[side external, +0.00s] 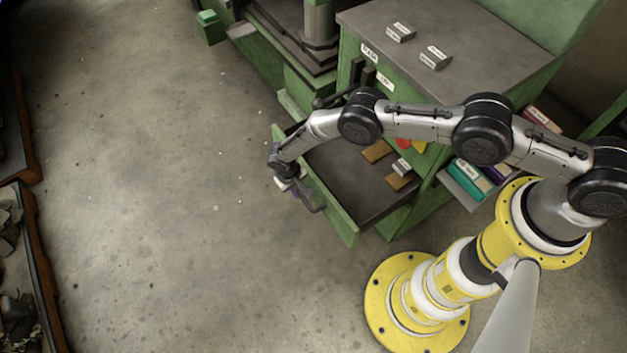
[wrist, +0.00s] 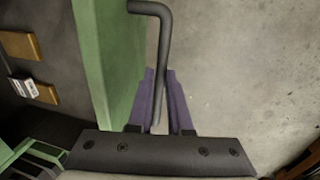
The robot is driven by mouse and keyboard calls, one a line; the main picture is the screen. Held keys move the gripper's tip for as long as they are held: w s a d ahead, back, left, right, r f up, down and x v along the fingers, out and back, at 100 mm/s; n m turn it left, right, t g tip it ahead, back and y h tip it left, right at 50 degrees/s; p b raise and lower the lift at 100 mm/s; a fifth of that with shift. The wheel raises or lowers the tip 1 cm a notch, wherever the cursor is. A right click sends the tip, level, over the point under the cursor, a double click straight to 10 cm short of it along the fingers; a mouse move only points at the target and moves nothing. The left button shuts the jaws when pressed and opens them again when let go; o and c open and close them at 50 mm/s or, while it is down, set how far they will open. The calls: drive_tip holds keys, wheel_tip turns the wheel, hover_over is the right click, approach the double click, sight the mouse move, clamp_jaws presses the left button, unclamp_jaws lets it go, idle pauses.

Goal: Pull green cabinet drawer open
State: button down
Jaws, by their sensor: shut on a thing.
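The green cabinet (side external: 427,165) stands at upper centre right in the side view, with a grey top. Its drawer (side external: 345,220) is pulled out, and its dark inside shows with several small blocks in it. My gripper (side external: 308,196) is at the outer face of the drawer front. In the wrist view the purple fingers of my gripper (wrist: 160,105) are shut on the dark bent handle (wrist: 163,40). The handle runs along the green drawer front (wrist: 108,60). The far end of the handle between the fingers is partly hidden.
Small grey blocks (side external: 401,32) lie on the cabinet top. A side shelf with coloured binders (side external: 473,175) is right of the drawer, near my yellow base. The concrete floor (side external: 170,180) left of the drawer is clear. Dark bins (side external: 22,250) stand at the left edge.

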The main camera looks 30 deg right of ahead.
drive_tip(key=shift+a, duration=1.1)
drive_tip(key=c, duration=0.8)
unclamp_jaws()
drive_tip(key=shift+c, duration=0.2)
drive_tip(key=shift+r, duration=0.1)
wheel_tip(320, 180, up, 13)
drive_tip(key=a, duration=0.2)
drive_tip(key=shift+a+r, duration=0.2)
drive_tip(key=shift+a, duration=0.05)
